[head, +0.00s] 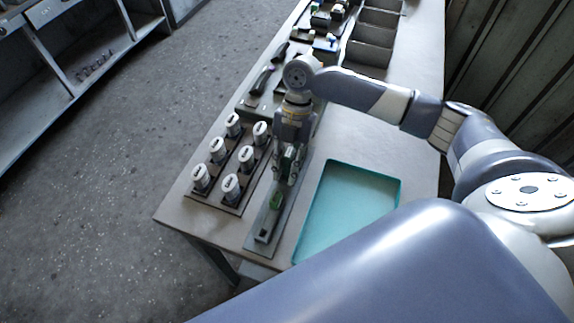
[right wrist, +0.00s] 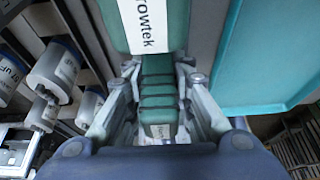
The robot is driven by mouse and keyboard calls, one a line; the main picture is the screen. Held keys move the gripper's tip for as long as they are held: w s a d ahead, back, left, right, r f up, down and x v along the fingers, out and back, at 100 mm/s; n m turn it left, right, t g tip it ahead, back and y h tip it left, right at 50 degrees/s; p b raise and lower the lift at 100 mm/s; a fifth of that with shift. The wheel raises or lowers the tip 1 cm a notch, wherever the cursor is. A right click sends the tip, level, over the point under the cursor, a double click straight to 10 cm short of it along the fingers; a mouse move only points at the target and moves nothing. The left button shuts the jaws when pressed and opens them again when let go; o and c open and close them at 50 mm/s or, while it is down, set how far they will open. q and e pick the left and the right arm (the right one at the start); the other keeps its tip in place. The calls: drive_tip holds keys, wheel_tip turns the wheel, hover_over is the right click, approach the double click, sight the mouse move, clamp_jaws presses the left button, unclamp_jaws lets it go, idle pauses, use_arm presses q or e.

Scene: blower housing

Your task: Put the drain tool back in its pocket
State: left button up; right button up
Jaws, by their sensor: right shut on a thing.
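My right gripper (head: 285,178) points down over a narrow grey holder (head: 262,236) near the table's front edge. It is shut on a green ribbed tool (right wrist: 158,90), which I take to be the drain tool; it shows between the fingers in the right wrist view. A green part with a white label ending in "rowtek" (right wrist: 150,25) lies just beyond the fingers there. In the head view a green part (head: 277,201) shows low in the holder. I cannot tell whether these are one piece. The pocket itself is not clear. My left gripper is not in view.
A rack of several white-capped cylinders (head: 217,150) stands left of the holder. An empty teal tray (head: 349,215) lies close on its right. Dark tools (head: 262,80) and grey bins (head: 372,38) are farther back. Bare table shows right of the arm.

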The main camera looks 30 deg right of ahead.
drive_tip(key=shift+f, duration=0.1)
drive_tip(key=o, duration=1)
drive_tip(key=shift+c, duration=0.2)
drive_tip(key=v, duration=1.2)
drive_tip(key=shift+f, duration=0.1)
